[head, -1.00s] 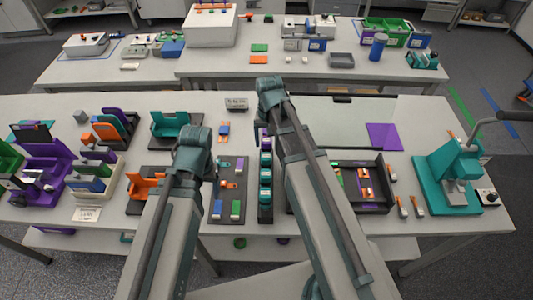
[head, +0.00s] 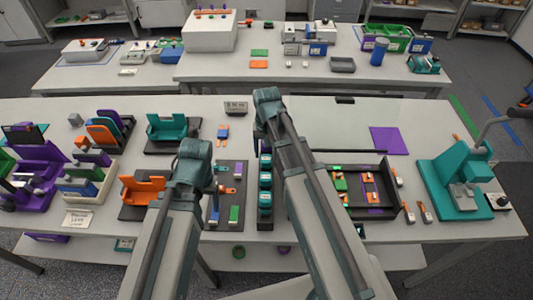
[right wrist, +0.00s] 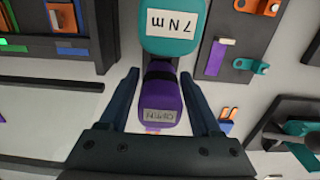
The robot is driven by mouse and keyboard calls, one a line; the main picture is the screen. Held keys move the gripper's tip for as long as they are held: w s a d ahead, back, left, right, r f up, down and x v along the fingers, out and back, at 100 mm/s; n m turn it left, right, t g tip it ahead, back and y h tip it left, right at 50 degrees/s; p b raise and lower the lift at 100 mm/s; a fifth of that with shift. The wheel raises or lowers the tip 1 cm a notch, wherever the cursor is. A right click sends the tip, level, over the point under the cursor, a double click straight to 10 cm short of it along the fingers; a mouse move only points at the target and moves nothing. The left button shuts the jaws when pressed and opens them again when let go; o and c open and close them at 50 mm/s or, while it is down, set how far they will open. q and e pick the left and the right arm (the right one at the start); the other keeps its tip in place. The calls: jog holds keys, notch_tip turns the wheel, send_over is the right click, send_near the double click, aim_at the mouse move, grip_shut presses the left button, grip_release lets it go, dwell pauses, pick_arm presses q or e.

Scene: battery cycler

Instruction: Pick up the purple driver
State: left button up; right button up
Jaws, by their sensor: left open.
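My right gripper (right wrist: 160,73) is open, with one finger on each side of the purple driver and gaps showing between. In the head view my right arm hides most of the purple driver; the teal drivers (head: 265,180) of the rack show in front of it.
A black tray (head: 388,200) with coloured parts lies right of the rack. A teal press (head: 450,178) stands at the far right. Orange and teal holders (head: 165,130) stand on the left. The table behind the rack is largely clear near the purple sheet (head: 388,140).

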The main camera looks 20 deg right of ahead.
grip_shut()
jog(key=shift+r, duration=0.1)
dwell(0.3)
